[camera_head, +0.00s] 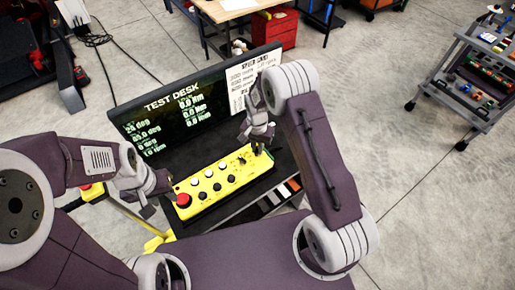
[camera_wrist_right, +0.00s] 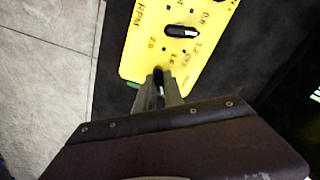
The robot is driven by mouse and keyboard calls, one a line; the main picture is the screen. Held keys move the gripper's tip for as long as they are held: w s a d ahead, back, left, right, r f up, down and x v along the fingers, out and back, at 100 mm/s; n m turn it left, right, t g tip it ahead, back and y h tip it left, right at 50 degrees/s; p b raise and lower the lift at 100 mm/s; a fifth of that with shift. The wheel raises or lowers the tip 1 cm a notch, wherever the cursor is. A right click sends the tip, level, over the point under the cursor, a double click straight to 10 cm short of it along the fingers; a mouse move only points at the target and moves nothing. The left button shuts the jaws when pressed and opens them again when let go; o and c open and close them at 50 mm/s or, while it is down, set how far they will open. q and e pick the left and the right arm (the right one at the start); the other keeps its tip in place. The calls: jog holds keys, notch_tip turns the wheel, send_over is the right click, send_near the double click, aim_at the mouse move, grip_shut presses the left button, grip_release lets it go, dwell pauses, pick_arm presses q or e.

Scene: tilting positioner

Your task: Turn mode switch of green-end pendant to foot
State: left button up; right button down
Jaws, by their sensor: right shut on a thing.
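The yellow pendant (camera_head: 213,187) lies on the dark desk, with a red button (camera_head: 183,200) at its left end and several round buttons along it. It also fills the top of the right wrist view (camera_wrist_right: 150,45). A bit of green (camera_wrist_right: 133,84) shows at its near end there. My right gripper (camera_wrist_right: 160,84) is over this end; its fingers are shut on a small dark knob (camera_wrist_right: 158,72), mostly hidden between them. In the head view my right gripper (camera_head: 257,147) is at the pendant's right end. My left gripper (camera_head: 159,192) is beside the red-button end; its finger opening is unclear.
A second black knob (camera_wrist_right: 180,31) with a pale pointer sits further along the pendant, among printed numbers. The test desk screen (camera_head: 180,110) stands behind the pendant. Striped colour blocks (camera_head: 275,200) lie in front of it. A wheeled cart (camera_head: 475,85) is far right.

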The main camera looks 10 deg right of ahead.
jog(key=shift+r+m, duration=0.1)
jog(key=shift+m, duration=0.4)
jog(key=c, duration=1.4)
grip_release()
jog(key=shift+c, duration=0.2)
notch_tip(320, 180, up, 8)
jog(key=shift+a+f+b, duration=0.1)
jog(key=shift+b, duration=1)
jog(key=shift+r, duration=0.6)
